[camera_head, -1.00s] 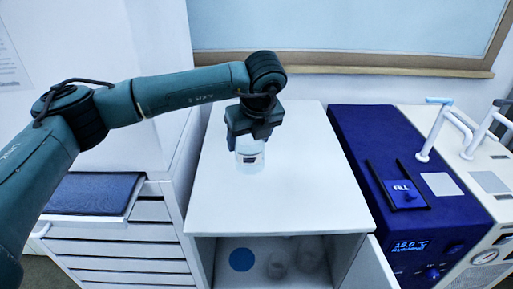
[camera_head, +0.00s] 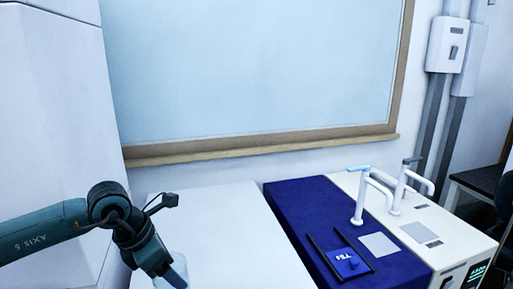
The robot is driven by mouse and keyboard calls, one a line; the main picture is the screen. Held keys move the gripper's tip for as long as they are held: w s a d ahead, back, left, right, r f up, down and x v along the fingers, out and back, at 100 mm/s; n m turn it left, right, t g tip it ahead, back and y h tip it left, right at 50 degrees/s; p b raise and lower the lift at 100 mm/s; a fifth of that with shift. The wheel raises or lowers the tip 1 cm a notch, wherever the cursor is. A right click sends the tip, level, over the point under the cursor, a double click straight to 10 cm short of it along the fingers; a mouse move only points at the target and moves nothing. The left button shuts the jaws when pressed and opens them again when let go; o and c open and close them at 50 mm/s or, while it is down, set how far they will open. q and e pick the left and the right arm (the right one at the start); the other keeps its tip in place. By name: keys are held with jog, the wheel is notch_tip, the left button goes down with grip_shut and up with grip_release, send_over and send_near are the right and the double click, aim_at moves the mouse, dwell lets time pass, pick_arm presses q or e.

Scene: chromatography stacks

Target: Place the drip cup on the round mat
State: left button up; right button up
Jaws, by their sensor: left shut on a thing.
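My left gripper (camera_head: 165,273) is at the bottom left of the head view, over the white cabinet top. It is shut on a pale, translucent cup (camera_head: 177,264), which looks like the drip cup. The cup's lower part is cut off by the picture's bottom edge, so I cannot tell whether it touches the surface. The round mat is out of view. My right gripper is not in view.
The white cabinet top (camera_head: 235,235) is clear right of the cup. A dark blue unit (camera_head: 300,215) and a cream unit with upright tap-like handles (camera_head: 455,240) stand to its right. A wood-framed board (camera_head: 260,70) hangs behind.

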aim_at(160, 284)
pick_arm(q)
jog(key=m, duration=0.2)
jog(key=s+m+g, duration=0.1)
jog(key=m, duration=0.1)
jog(key=s+m+g+h, duration=0.1)
jog(key=shift+a+f+m, duration=0.3)
jog(key=shift+f+m, duration=0.05)
jog(key=shift+m, duration=0.05)
jog(key=m, duration=0.2)
jog(key=s+m+g, duration=0.1)
jog(key=m, duration=0.1)
jog(key=shift+s+a+f+g+p, duration=0.1)
jog(key=shift+s+f+g+p, duration=0.1)
jog(key=shift+g+p, duration=0.1)
jog(key=s+a+m+g+y, duration=0.1)
jog(key=s+m+g+y, duration=0.2)
jog(key=m, duration=1.2)
jog(key=s+f+y, duration=0.1)
jog(key=s, duration=0.2)
jog(key=shift+s+m+g+y+p, duration=0.25)
jog(key=shift+m+g+y+p, duration=0.05)
jog(key=shift+m+p, duration=0.1)
jog(key=shift+f, duration=0.1)
